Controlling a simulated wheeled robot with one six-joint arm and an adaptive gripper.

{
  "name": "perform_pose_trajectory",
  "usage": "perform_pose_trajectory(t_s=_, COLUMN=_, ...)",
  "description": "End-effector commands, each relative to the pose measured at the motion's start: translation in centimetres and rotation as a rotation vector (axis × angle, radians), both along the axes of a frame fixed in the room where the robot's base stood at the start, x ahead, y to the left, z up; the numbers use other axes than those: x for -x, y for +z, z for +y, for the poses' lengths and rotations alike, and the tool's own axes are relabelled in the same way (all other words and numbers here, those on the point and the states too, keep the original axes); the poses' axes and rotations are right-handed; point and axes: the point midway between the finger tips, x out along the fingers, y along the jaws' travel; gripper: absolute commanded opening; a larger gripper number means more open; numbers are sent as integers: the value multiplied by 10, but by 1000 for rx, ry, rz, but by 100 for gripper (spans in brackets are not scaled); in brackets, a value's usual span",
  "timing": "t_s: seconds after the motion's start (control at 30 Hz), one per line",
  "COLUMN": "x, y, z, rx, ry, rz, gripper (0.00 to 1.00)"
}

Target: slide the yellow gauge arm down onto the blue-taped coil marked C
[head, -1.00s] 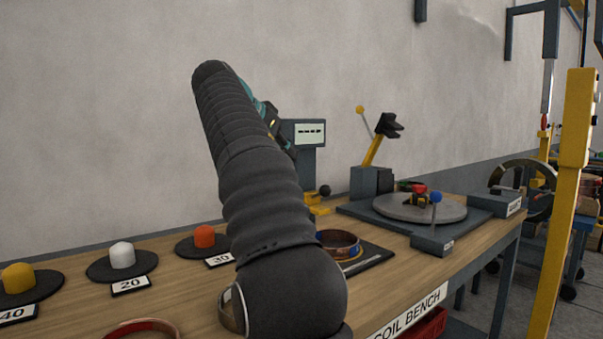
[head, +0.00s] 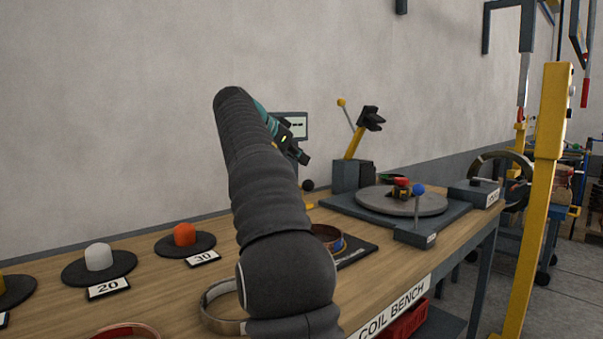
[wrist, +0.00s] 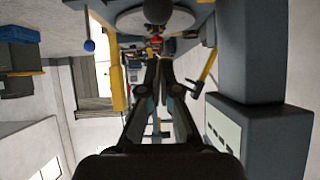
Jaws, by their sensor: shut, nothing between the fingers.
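The gauge stand's screen (head: 297,128) shows behind my arm in the head view; the stand's dark post and screen (wrist: 222,132) fill the right of the wrist view. A small yellow part (head: 309,206), which looks like the gauge arm, is low by the stand, mostly hidden by my arm. A dark round knob (head: 308,186) is just above it. The coil with blue tape (head: 327,238) lies on a dark plate, partly hidden by my arm; its letter is unreadable. My gripper (head: 304,157) is shut and empty, raised just in front of the screen; its fingers (wrist: 159,62) meet in the wrist view.
A turntable (head: 402,203) with a blue-knobbed lever and a yellow clamp arm (head: 354,142) stands to the right on the bench. Pegs on dark discs marked 20 (head: 99,257) and 30 (head: 184,236) are at left. A yellow post (head: 541,200) rises at right.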

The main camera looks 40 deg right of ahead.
Motion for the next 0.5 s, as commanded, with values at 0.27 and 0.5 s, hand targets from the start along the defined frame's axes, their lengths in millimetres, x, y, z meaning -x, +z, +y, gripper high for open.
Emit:
perform_pose_trajectory(t_s=0.27, x=-1, y=-31, z=-5, rx=-1, ry=0, rz=1, gripper=0)
perform_pose_trajectory(t_s=0.5, x=-2, y=-39, z=-6, rx=0, ry=1, rz=0, gripper=0)
